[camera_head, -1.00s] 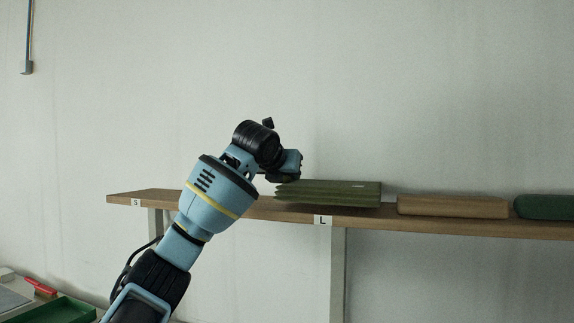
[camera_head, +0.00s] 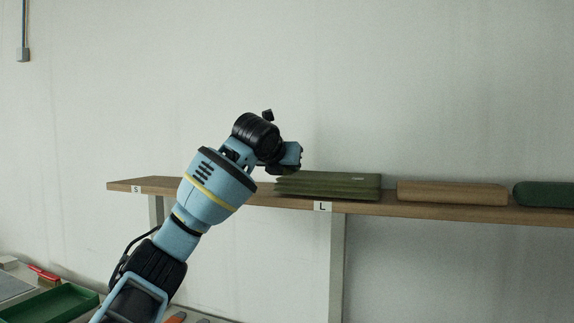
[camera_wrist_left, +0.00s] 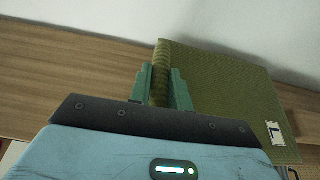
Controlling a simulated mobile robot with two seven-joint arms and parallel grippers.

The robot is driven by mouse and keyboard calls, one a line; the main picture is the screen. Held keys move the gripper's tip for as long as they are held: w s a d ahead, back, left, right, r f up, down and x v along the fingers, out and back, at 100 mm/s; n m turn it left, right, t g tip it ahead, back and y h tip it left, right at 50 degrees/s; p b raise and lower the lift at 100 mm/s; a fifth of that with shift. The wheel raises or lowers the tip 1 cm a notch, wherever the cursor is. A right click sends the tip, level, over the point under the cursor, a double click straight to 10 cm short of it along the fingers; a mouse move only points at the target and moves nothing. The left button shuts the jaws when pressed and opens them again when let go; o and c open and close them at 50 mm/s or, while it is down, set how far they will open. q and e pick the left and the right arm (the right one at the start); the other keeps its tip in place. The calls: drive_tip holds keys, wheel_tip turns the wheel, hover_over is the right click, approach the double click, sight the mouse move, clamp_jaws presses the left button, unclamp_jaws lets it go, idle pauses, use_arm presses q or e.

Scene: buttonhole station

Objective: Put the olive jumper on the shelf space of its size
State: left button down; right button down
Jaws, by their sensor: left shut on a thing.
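The olive jumper (camera_head: 330,186), folded flat with a small pale label near its right end, is at the shelf's L label (camera_head: 322,206). It appears to rest on the wooden shelf (camera_head: 230,193), though a small gap underneath cannot be ruled out. My left gripper (camera_head: 283,170) is at the jumper's left end. In the left wrist view, the green fingers (camera_wrist_left: 163,88) are shut on the ribbed edge of the olive jumper (camera_wrist_left: 225,88), and its label shows at the lower right. My right gripper is not in view.
A tan folded item (camera_head: 452,194) and a dark green one (camera_head: 545,195) lie to the right on the shelf. An S label (camera_head: 136,190) marks its left end, where bare board shows. A green tray (camera_head: 55,304) is at the lower left. The wall stands close behind.

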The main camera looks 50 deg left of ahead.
sight(276, 177)
use_arm(q)
drive_tip(key=shift+f, duration=0.2)
drive_tip(key=c, duration=1.2)
unclamp_jaws()
drive_tip(key=v, duration=0.8)
drive_tip(key=shift+w, duration=0.1)
